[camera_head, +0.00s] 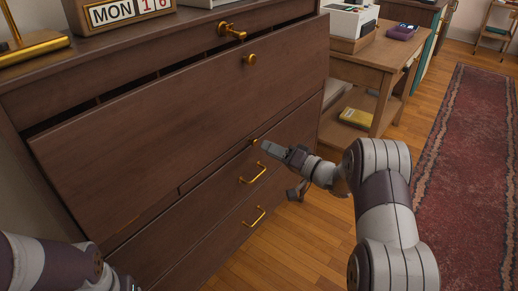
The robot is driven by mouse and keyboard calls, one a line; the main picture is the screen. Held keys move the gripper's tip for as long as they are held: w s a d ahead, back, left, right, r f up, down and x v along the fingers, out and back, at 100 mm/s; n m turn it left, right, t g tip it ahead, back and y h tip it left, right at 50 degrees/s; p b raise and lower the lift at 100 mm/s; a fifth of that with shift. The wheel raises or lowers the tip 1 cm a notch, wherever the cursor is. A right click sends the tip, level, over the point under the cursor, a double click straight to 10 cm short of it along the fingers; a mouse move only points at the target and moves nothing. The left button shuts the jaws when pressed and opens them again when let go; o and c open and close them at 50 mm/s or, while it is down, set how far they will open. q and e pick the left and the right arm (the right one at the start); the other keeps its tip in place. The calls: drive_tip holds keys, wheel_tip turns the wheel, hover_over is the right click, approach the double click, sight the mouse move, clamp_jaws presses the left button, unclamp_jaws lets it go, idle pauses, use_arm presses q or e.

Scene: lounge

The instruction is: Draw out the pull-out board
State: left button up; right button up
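The pull-out board (216,167) is a thin dark wood strip in the front of the brown cabinet, below the large front panel (180,112). A small brass knob (254,142) sits at its right part. The board looks about flush with the cabinet front. My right gripper (266,146) reaches in from the right, its tips at or very close to the knob. Whether the fingers touch or grip it is too small to tell. My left arm enters at the lower left corner; its fingers are not visible.
The large panel leans slightly outward at the top, with a dark gap behind it and a brass knob (249,59). Drawers with brass handles (252,173) lie below the board. A wooden side table (358,71) stands to the right. Wood floor (310,235) in front is clear.

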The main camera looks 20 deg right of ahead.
drive_tip(key=b+x, duration=0.1)
drive_tip(key=x, duration=0.3)
drive_tip(key=shift+w+a, duration=0.25)
clamp_jaws()
drive_tip(key=shift+s+d+r+p, duration=0.15)
drive_tip(key=shift+s+d+p, duration=0.15)
drive_tip(key=shift+p, duration=0.2)
drive_tip(key=p, duration=0.7)
approach(257, 142)
drive_tip(key=v, duration=0.4)
drive_tip(key=shift+s+f, duration=0.2)
drive_tip(key=shift+c, duration=0.4)
unclamp_jaws()
drive_tip(key=shift+o, duration=0.4)
drive_tip(key=shift+s+d, duration=0.1)
drive_tip(key=shift+d, duration=0.05)
